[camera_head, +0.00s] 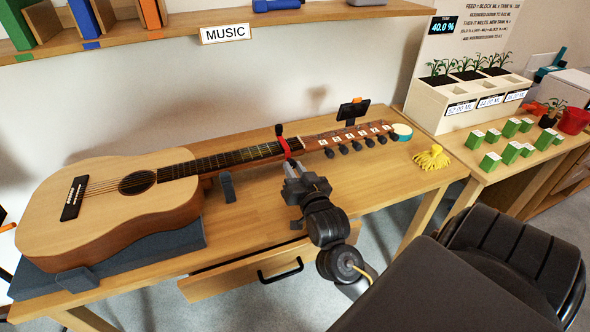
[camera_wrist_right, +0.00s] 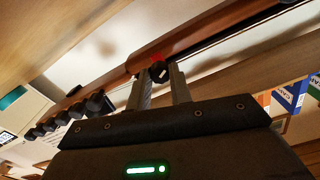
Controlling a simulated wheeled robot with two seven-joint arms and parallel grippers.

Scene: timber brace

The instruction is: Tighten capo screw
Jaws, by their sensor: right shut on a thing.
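An acoustic guitar (camera_head: 115,195) lies on the bench with its neck pointing right. A red capo (camera_head: 290,147) sits around the neck near the headstock, with a black part sticking up at its far side. In the right wrist view a bit of the red capo (camera_wrist_right: 157,57) shows under the neck, with a dark screw knob (camera_wrist_right: 160,73) below it bearing a light mark. My right gripper (camera_head: 291,168) reaches the capo from the near side. In the wrist view its fingers (camera_wrist_right: 159,80) are shut on the knob. My left gripper is not in view.
A grey neck support (camera_head: 227,187) stands left of my right gripper. A small dark device (camera_head: 353,111) is on the headstock. A yellow cloth-like thing (camera_head: 432,158) and a round teal-edged item (camera_head: 401,132) lie to the right. A drawer (camera_head: 245,272) stands open below the bench.

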